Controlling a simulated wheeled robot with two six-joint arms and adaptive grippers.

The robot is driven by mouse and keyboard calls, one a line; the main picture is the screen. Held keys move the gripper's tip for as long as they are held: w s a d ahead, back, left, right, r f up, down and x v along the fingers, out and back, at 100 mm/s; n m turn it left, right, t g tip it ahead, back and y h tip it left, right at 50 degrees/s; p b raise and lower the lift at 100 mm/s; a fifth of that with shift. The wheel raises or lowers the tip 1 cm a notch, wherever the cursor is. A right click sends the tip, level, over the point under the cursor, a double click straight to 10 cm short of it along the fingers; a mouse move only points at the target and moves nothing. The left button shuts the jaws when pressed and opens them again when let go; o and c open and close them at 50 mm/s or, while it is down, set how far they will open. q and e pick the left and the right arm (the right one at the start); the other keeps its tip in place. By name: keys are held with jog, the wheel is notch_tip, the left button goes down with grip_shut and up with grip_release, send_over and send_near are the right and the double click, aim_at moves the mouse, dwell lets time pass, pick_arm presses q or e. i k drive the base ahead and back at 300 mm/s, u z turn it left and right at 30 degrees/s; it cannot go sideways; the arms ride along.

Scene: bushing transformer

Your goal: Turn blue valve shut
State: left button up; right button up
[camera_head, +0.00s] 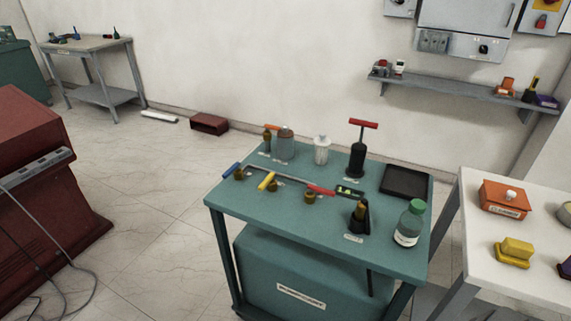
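The blue valve handle (231,170) is at the left end of a thin grey pipe, near the left edge of the teal table (262,217). It slants up to the right in the picture, across the pipe's line. A brass-coloured valve body (239,175) shows beside it. Along the same pipe are a yellow handle (266,181), which slants like the blue one, and a red handle (321,190), which lies roughly along the pipe. Neither of my grippers is in view, and nothing touches the blue handle.
Behind the pipe stand a grey canister (285,145), a clear jar (321,150) and a black pump with a red T-handle (357,154). A black tray (406,182) and green-capped bottle (409,223) are to the right.

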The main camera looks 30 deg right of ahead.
aim_at(237, 166)
jog(key=z, duration=0.65)
jog(key=i, duration=0.4)
jog(key=z, duration=0.15)
